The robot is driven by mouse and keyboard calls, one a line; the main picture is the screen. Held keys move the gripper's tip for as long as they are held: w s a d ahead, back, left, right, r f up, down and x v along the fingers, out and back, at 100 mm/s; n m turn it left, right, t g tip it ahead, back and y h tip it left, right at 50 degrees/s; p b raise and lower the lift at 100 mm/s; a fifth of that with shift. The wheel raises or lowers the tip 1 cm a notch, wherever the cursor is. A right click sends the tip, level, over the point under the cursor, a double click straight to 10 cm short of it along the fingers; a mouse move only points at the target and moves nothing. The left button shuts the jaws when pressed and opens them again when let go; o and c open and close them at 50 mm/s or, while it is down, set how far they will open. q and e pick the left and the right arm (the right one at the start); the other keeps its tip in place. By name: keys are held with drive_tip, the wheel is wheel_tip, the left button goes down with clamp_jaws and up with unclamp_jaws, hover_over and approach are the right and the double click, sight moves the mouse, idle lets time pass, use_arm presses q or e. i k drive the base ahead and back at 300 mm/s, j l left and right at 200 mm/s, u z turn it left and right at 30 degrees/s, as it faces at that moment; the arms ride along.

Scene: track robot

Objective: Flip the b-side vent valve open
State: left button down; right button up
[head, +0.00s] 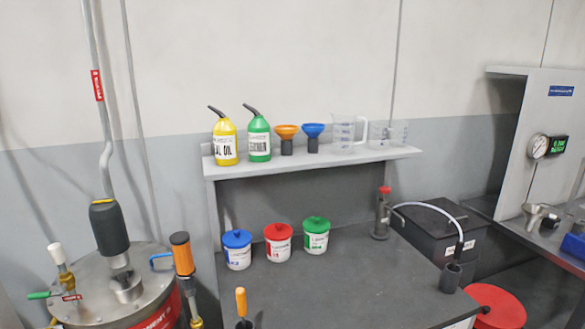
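A metal drum (128,295) with a red band stands at the lower left. On its lid are a small brass fitting with a green lever (38,296) pointing left and a red tag (71,297), a white-capped fitting (56,254), and a blue handle (161,257). A dark grey cylindrical unit (109,228) stands on the lid with a pipe rising from it. I cannot tell which fitting is the b-side vent valve, or whether it is open. Neither of my grippers shows in the head view.
An orange-and-black-topped fitting (182,254) stands right of the drum. A dark bench (340,290) holds blue, red and green lidded tubs; a shelf (310,160) above holds bottles, funnels and jugs. A gauge (538,146) is at the far right, above a red stool (497,305).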

sight(46, 294)
drive_tip(key=u, duration=0.7)
drive_tip(key=i+l, duration=0.05)
drive_tip(key=l, duration=0.05)
